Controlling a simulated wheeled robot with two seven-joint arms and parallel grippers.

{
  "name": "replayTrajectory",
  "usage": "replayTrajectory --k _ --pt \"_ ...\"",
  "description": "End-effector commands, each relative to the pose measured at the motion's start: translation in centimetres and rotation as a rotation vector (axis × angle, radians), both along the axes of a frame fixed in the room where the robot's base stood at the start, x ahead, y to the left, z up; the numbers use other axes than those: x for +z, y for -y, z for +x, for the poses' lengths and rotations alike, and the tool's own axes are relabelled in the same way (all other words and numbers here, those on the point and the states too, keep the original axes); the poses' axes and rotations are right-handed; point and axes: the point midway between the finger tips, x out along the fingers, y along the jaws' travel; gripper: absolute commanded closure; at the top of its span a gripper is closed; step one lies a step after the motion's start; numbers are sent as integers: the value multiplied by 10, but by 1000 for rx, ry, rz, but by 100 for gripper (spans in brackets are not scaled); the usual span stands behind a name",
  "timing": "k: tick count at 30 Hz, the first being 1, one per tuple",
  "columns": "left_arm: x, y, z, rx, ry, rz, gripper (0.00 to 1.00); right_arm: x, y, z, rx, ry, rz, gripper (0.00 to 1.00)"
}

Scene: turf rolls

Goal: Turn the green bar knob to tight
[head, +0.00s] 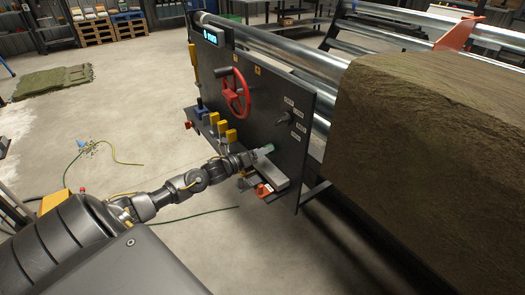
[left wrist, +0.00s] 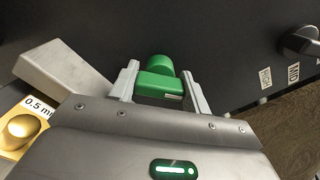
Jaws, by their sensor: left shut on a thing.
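The green bar knob (left wrist: 160,84) sits on the dark machine panel. In the left wrist view it lies between the two pale fingers of my left gripper (left wrist: 160,88), which is shut on its bar. In the head view my left gripper (head: 254,154) reaches the lower right part of the dark panel (head: 262,95), and the knob shows there only as a small green patch (head: 265,149). No tight marking of the knob can be read in either view. My right gripper is in neither view.
A black selector (left wrist: 300,40) is to the right. The panel also carries a red handwheel (head: 234,93) and yellow blocks (head: 222,127). A large turf roll (head: 430,130) stands right.

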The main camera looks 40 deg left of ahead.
Motion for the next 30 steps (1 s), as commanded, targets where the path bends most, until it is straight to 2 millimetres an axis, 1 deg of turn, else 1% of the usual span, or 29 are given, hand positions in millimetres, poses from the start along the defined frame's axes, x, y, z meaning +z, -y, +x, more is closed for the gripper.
replayTrajectory --k 18,24,30 --pt "0 -2 1 4 -163 -545 76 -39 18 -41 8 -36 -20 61" --pt "-1 -2 1 1 -204 -683 76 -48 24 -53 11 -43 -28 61" --pt "-1 -2 1 3 -232 -776 76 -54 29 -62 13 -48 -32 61"
